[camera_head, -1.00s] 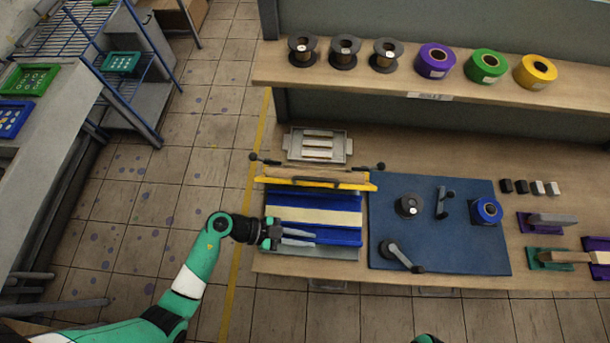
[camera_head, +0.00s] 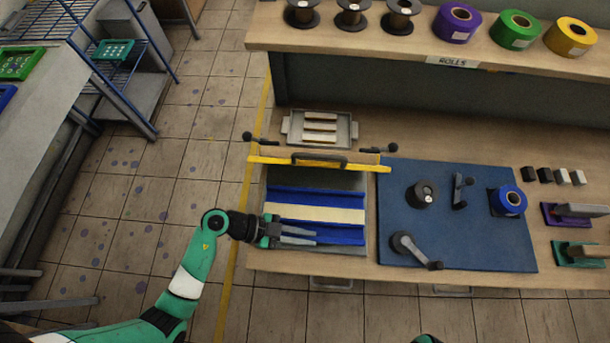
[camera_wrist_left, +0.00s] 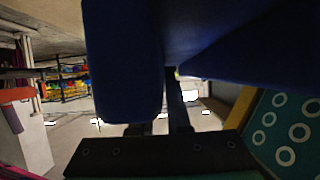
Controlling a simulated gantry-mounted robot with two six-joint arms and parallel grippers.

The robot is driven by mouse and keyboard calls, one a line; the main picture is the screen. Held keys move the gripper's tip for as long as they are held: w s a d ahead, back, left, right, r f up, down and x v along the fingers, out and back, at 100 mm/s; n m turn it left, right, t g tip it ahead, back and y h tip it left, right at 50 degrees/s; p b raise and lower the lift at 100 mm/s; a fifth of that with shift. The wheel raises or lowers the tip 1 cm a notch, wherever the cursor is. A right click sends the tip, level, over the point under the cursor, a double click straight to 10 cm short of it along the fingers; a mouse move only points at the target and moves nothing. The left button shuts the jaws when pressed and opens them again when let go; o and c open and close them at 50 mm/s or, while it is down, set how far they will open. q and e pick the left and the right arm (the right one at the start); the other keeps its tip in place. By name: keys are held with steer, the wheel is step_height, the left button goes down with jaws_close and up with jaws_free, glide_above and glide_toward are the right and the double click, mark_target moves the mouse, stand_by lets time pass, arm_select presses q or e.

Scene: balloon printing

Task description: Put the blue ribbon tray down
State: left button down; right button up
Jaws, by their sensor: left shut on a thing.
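The blue ribbon tray (camera_head: 338,196) has a cream strip across its middle. It lies level over the grey bed (camera_head: 318,181) of the press, in front of the raised yellow-edged frame (camera_head: 265,160). I cannot tell whether it rests on the bed or hangs just above it. My left gripper (camera_head: 300,237) is shut on the tray at its front left part. In the left wrist view the tray's blue underside or wall (camera_wrist_left: 125,65) fills much of the top and hides most of the fingers.
A blue mat (camera_head: 460,245) with a crank, a spool and a blue roll lies right of the press. A grey tray of pale bars (camera_head: 343,130) stands behind it. Spools and coloured rolls line the shelf (camera_head: 400,52). The floor left of the bench is clear.

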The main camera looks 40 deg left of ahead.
arm_select(q)
steer(key=shift+f, duration=0.55)
stand_by(0.4)
steer(key=c, duration=0.8)
jaws_free()
steer(key=shift+a, duration=0.1)
steer(key=shift+s+a+r, duration=0.2)
steer(key=shift+a+r, duration=0.05)
steer(key=shift+a, duration=0.05)
steer(key=p+v, duration=0.3)
steer(key=v, duration=0.7)
steer(key=shift+w, duration=0.1)
steer(key=shift+s+a+r, duration=0.1)
steer(key=shift+s+a, duration=0.15)
